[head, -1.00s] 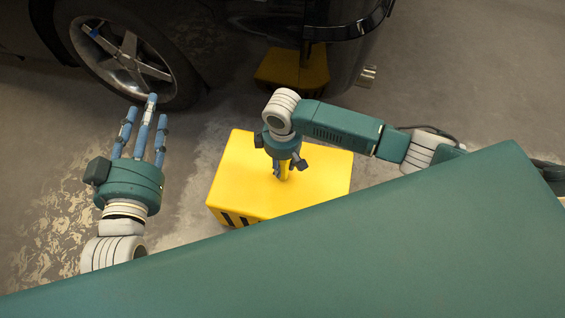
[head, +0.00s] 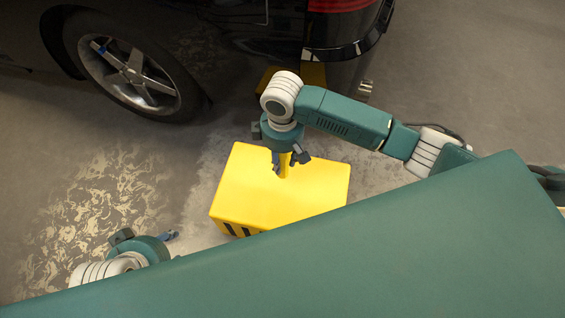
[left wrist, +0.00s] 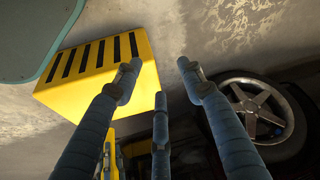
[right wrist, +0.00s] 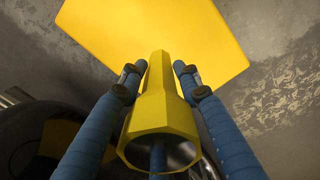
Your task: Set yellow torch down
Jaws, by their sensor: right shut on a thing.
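The yellow torch (head: 285,167) is in my right gripper (head: 286,163), over the top of a yellow block (head: 250,195) in the head view. In the right wrist view the torch (right wrist: 160,125) stands between the blue fingers of the gripper (right wrist: 160,82), wide end toward the camera and narrow end toward the yellow block (right wrist: 170,30). Whether the torch touches the block is hard to tell. My left gripper (head: 172,236) is low at the left of the block, partly hidden. In the left wrist view the gripper (left wrist: 158,75) has spread, empty fingers.
A dark car with a wheel (head: 132,72) stands beyond the block. Another yellow block (head: 312,75) is by its bumper. My own green body fills the lower foreground. The concrete floor is clear at the left and right.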

